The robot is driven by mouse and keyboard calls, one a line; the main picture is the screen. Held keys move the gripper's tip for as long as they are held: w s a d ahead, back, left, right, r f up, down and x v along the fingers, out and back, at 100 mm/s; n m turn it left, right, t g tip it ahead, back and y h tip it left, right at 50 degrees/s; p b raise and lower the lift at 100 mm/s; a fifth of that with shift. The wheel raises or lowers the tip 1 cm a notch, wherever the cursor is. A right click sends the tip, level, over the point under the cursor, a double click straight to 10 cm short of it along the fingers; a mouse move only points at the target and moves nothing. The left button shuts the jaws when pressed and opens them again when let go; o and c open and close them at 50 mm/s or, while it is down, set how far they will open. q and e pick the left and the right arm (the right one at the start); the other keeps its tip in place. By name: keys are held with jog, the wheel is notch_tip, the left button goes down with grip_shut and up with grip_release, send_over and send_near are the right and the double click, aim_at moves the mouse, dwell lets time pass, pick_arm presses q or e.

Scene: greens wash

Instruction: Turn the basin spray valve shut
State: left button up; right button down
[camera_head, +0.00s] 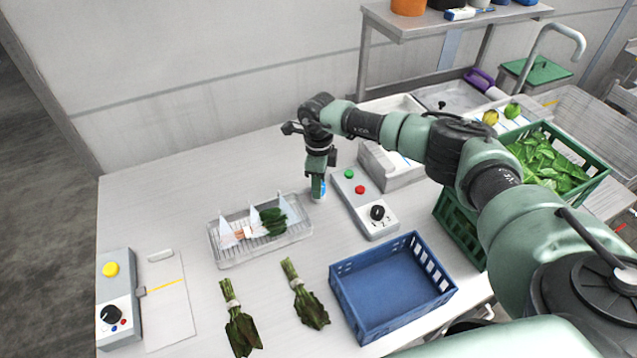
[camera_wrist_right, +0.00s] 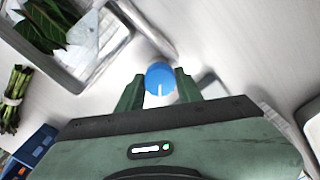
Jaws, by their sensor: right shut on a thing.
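The spray valve has a round blue knob (camera_wrist_right: 160,76) with a white line on its face. In the head view a little of the blue knob (camera_head: 318,195) shows under my right gripper (camera_head: 318,187). In the right wrist view the fingers of this gripper (camera_wrist_right: 158,90) are closed around the knob, one on each side. The white line points toward the gripper body. The shallow basin (camera_head: 285,243) lies just left of the valve, with a bundle of greens (camera_head: 274,222) in it. Pale triangular shapes (camera_head: 228,232), which look like spray, stand over the basin. My left gripper is out of view.
A control box (camera_head: 365,205) with green and red buttons stands right of the valve. Two tied bundles of greens (camera_head: 307,302) and a blue crate (camera_head: 392,290) lie nearer. Another box (camera_head: 118,290) with a yellow button is far left. The table behind the basin is clear.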

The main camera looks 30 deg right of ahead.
jog(key=m+b, duration=0.1)
jog(key=m, duration=0.2)
jog(key=shift+m, duration=0.4)
jog(key=m, duration=1.3)
jog(key=shift+w+m, duration=0.1)
jog(key=shift+m, duration=0.3)
jog(key=c, duration=0.9)
grip_release()
jog(key=shift+c, duration=0.2)
